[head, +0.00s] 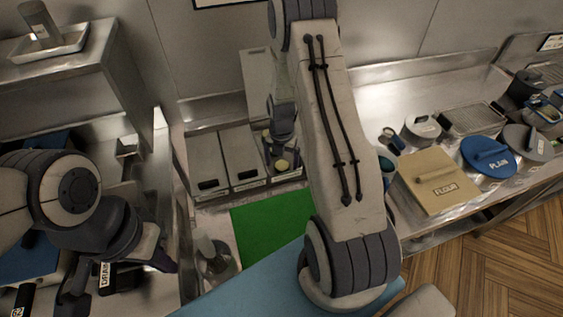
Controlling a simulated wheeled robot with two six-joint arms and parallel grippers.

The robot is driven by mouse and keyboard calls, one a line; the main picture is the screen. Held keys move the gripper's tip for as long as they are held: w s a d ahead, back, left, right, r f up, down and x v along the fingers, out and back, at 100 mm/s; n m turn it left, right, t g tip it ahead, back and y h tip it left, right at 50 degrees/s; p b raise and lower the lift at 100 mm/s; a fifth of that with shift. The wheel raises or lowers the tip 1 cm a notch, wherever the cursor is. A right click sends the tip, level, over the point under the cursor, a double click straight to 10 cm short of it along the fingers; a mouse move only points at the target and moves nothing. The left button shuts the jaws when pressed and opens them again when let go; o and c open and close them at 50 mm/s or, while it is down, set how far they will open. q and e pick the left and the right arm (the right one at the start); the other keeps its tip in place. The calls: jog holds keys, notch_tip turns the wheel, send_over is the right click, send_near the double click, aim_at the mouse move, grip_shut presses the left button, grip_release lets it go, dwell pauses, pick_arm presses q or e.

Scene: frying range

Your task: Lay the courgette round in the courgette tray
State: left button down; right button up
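A narrow open tray (287,176) stands at the back centre, at the right end of a row of containers; its front label is too small to read. Pale yellow-green rounds (281,165) show in or just above it, like courgette rounds. My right gripper (281,152) points down over this tray. Its fingers are small, dark and partly hidden, so I cannot tell whether they hold a round. My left gripper (117,272) is at the lower left, far from the tray, with its fingers apart and nothing seen between them.
Two lidded steel containers (207,165) stand left of the tray. A green board (262,232) lies in front. My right arm hides much of the centre.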

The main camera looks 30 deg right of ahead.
jog(key=shift+r, duration=0.55)
notch_tip(320, 180, up, 9)
jog(key=b, duration=0.2)
jog(key=shift+r+b, duration=0.15)
jog(key=shift+b, duration=0.15)
